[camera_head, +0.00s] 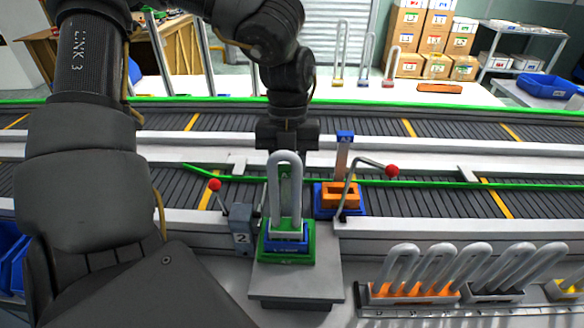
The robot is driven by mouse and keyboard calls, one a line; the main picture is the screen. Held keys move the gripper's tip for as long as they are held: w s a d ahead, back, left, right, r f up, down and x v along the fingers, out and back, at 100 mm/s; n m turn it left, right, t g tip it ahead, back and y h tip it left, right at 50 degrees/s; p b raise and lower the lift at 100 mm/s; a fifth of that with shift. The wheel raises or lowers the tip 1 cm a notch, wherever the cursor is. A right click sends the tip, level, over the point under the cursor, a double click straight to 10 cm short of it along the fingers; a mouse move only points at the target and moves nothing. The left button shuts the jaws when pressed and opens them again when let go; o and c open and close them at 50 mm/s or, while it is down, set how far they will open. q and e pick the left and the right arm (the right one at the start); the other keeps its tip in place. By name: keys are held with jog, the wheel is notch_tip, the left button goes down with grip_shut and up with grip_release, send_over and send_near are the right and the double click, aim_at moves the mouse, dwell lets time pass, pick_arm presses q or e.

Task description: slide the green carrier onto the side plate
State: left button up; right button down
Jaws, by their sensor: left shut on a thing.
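The green carrier (301,256) holds a blue block with an upright grey U-shaped tube (272,190). It sits on the near side of the conveyor, over the grey side plate (325,282), whose front part is bare. A green upright piece shows through the tube's loop. My left gripper (287,148) points down just behind the top of the tube. It is shut, apparently on the carrier's green upright; the tube hides the fingertips. My right gripper is not in view.
A blue carrier (325,208) with an orange block stands close by on the right. Red-knobbed levers (392,170) (214,185) flank the spot, with a box marked 2 (241,238) at left. A rack of U-shaped tubes (420,298) stands at front right.

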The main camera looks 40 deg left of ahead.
pick_arm(q)
jog(key=shift+s+d+f, duration=0.15)
jog(key=shift+s+d, duration=0.15)
jog(key=shift+s, duration=0.1)
jog(key=shift+s+d+b, duration=0.75)
jog(key=shift+s+d, duration=0.05)
jog(key=shift+s, duration=0.1)
jog(key=shift+s+d+b, duration=0.45)
jog(key=shift+s+d, duration=0.2)
jog(key=shift+s, duration=0.15)
jog(key=o, duration=1)
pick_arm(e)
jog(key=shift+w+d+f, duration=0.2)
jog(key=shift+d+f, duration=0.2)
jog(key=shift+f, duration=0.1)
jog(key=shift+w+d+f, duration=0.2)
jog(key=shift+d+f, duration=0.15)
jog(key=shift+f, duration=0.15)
